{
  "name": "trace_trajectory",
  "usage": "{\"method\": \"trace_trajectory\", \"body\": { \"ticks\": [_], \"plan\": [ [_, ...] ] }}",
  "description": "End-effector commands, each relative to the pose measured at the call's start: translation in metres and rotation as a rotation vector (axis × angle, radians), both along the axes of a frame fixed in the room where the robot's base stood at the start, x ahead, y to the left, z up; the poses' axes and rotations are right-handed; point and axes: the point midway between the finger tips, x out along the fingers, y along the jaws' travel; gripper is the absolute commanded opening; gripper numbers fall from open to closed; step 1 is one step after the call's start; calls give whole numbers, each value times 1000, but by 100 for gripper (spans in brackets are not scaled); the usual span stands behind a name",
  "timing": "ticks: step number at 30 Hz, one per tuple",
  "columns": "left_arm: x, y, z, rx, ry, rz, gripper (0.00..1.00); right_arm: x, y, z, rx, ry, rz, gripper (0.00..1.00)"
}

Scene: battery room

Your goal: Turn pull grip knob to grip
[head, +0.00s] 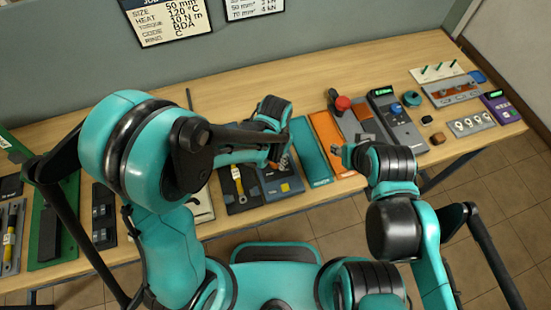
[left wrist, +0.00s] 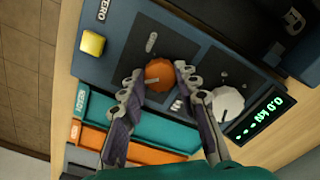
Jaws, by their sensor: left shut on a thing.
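The blue device (left wrist: 120,50) fills the upper part of the left wrist view. It carries an orange knob (left wrist: 159,74), a white knob (left wrist: 227,103), a yellow button (left wrist: 92,43) by the word ZERO and a lit display (left wrist: 262,118) reading about 0.0 kN. My left gripper (left wrist: 160,77) is shut on the orange knob, one fingertip on each side. In the head view the blue device (head: 284,187) lies under my left gripper (head: 278,160), which hides most of it. My right gripper (head: 341,151) hovers near the orange panel, apart from the blue device; its opening is unclear.
A teal panel (head: 313,160) and an orange panel (head: 326,135) lie right of the blue device. A red button (head: 343,103), a grey meter (head: 398,120) and a purple device (head: 501,107) stand farther right. The back of the bench (head: 250,85) is mostly clear.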

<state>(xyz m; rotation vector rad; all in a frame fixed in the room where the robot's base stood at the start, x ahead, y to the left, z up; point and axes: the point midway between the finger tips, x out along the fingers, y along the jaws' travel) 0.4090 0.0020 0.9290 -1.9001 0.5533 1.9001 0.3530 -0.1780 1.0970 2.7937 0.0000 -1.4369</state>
Motion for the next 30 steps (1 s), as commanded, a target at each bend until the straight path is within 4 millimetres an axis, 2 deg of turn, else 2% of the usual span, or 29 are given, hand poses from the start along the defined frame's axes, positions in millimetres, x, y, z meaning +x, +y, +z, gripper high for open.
{"method": "trace_trajectory", "body": {
  "ticks": [30],
  "plan": [
    [0, 0, -1, 0, 0, -925, 2, 0, 0, -26, 0, 0, 0, 40]
  ]
}}
